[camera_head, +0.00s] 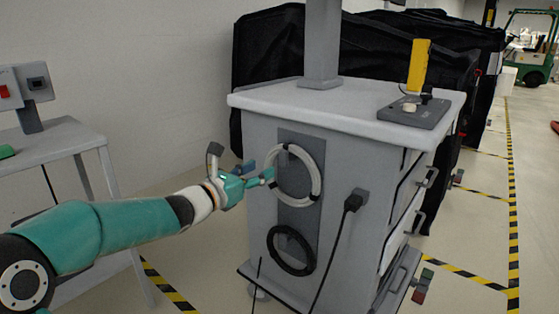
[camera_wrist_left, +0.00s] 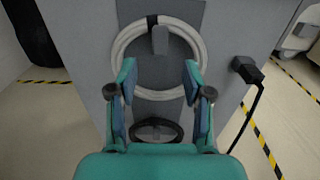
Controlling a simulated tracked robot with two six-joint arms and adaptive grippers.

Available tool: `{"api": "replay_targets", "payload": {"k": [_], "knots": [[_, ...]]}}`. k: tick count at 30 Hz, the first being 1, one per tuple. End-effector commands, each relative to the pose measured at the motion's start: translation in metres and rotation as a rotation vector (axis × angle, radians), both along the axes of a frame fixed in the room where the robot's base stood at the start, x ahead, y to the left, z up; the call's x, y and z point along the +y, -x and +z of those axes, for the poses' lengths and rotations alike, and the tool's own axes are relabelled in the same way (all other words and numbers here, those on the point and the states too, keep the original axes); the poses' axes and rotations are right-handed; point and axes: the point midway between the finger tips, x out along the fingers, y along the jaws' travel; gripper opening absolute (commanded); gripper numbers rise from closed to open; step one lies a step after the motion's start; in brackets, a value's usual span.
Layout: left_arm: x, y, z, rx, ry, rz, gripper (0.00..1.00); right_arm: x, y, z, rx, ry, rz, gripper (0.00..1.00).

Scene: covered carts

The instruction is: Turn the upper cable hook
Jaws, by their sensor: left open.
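The upper cable hook (camera_wrist_left: 160,41) is a short grey upright piece at the top of a coiled white cable, in the left wrist view. The white cable (camera_head: 318,181) hangs as a ring on a dark grey panel (camera_head: 298,222) on the cart's side; it also shows in the wrist view (camera_wrist_left: 119,46). My left gripper (camera_head: 260,172) is open and empty in front of the ring's left part. In the wrist view, its fingertips (camera_wrist_left: 160,79) stand apart, below the hook. In the head view I cannot make out the hook clearly. My right gripper is not in view.
A black cable coil (camera_head: 290,250) hangs lower on the panel. A black plug with a cord (camera_head: 354,200) sits to the right. The grey cart (camera_head: 262,98) carries a post and a box with a yellow handle (camera_head: 419,66). A grey table (camera_head: 62,140) stands left.

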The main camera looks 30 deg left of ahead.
Motion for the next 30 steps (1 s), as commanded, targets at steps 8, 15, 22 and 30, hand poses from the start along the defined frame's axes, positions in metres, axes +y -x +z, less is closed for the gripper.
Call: {"api": "replay_targets", "payload": {"k": [8, 15, 22, 30], "knots": [[-0.005, -0.059, 0.000, 0.000, 0.001, -0.002, 0.50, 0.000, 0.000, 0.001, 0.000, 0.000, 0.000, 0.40], [-0.007, -0.086, 0.000, 0.000, 0.002, 0.001, 0.50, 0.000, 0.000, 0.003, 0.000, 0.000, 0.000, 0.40], [-0.007, -0.092, -0.001, 0.000, 0.002, 0.002, 0.50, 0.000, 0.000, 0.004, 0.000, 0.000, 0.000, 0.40], [-0.007, -0.091, -0.001, 0.000, 0.002, 0.002, 0.30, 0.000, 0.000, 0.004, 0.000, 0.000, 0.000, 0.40]]}}
